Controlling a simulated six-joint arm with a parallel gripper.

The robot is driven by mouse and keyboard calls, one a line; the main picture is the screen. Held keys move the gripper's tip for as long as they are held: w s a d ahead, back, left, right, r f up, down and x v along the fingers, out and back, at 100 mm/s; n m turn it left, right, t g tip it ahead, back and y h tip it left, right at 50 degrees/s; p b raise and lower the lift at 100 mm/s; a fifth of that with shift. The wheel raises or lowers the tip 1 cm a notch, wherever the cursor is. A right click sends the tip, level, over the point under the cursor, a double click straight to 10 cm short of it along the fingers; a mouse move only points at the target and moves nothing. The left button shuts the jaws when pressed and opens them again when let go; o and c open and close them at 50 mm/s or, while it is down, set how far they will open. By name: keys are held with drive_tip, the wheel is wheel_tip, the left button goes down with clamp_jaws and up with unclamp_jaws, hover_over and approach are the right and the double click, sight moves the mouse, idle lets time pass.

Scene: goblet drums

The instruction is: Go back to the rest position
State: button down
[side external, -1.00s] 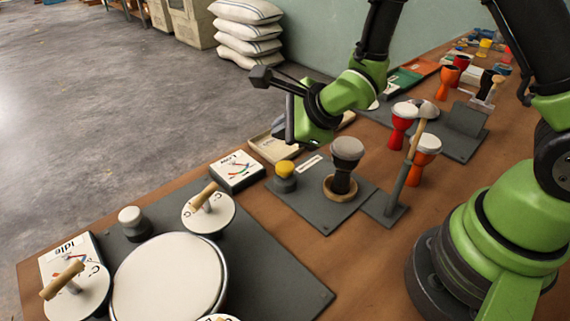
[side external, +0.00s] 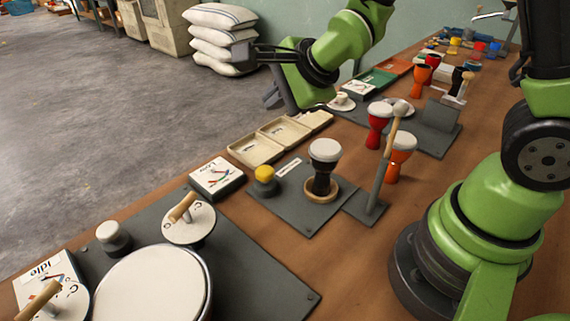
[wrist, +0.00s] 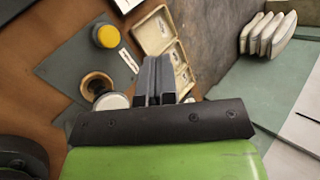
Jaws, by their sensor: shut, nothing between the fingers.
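My gripper (side external: 272,97) is raised in the air above the far edge of the table in the side view. Its two grey fingers are together with nothing between them, as the wrist view also shows (wrist: 155,65). A black and white goblet drum (side external: 323,165) stands upright in a wooden ring on a grey plate (side external: 290,207), apart from the gripper. In the wrist view the drum's pale head (wrist: 111,101) is partly hidden behind my gripper.
A beige compartment tray (side external: 257,151) lies below the gripper. A yellow-topped knob (side external: 264,173), a post with a mallet (side external: 380,165), and red (side external: 378,125) and orange (side external: 400,155) drums stand nearby. The air around the gripper looks clear.

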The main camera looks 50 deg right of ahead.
drive_tip(key=s+r+n, duration=0.6)
drive_tip(key=s+n, duration=0.2)
drive_tip(key=s, duration=0.1)
drive_tip(key=s+d+r+n+g+y, duration=0.1)
drive_tip(key=s+r+n, duration=0.5)
drive_tip(key=s+n, duration=0.2)
drive_tip(key=shift+s+n+g, duration=0.3)
drive_tip(key=shift+s, duration=0.5)
